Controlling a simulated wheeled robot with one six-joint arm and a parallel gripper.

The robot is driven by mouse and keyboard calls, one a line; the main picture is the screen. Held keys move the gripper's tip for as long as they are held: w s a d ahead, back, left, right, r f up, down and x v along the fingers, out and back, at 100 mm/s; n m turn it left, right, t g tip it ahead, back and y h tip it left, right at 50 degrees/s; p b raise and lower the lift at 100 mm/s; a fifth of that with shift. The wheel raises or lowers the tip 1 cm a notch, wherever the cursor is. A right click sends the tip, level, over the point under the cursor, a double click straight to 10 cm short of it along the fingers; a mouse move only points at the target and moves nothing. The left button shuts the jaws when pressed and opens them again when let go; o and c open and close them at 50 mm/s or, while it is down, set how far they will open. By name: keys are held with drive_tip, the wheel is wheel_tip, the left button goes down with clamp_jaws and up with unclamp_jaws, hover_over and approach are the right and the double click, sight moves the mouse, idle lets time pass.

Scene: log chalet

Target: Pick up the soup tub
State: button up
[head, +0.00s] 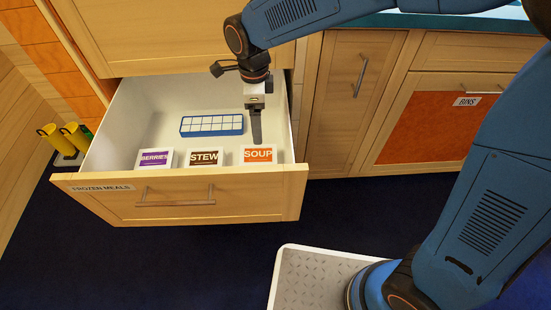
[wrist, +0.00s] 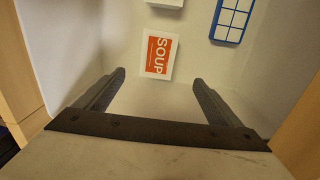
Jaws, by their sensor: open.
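The soup tub (head: 258,155) is white with an orange label reading SOUP. It stands in the open drawer, at the right end of a row near the drawer front. In the wrist view, the soup tub (wrist: 161,55) lies ahead of and between my fingertips, apart from them. My gripper (head: 256,142) points down into the drawer, just behind the tub as the head view shows it. In the wrist view my gripper (wrist: 158,77) is open, with nothing between its fingers.
The drawer (head: 180,203) is labelled FROZEN MEALS. A stew tub (head: 204,157) and a berries tub (head: 155,158) stand left of the soup. A blue ice tray (head: 212,125) lies behind them. The drawer's right wall (head: 296,110) is close to my gripper.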

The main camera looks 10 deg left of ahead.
approach(258, 155)
drive_tip(key=f, duration=0.5)
drive_tip(key=shift+w+d+f, duration=0.2)
drive_tip(key=shift+w+d, duration=0.15)
drive_tip(key=f, duration=0.4)
drive_tip(key=shift+s+a, duration=0.3)
drive_tip(key=shift+s, duration=0.1)
drive_tip(key=shift+f, duration=0.7)
drive_tip(key=c, duration=1.5)
drive_tip(key=shift+o, duration=0.2)
drive_tip(key=shift+r, duration=0.15)
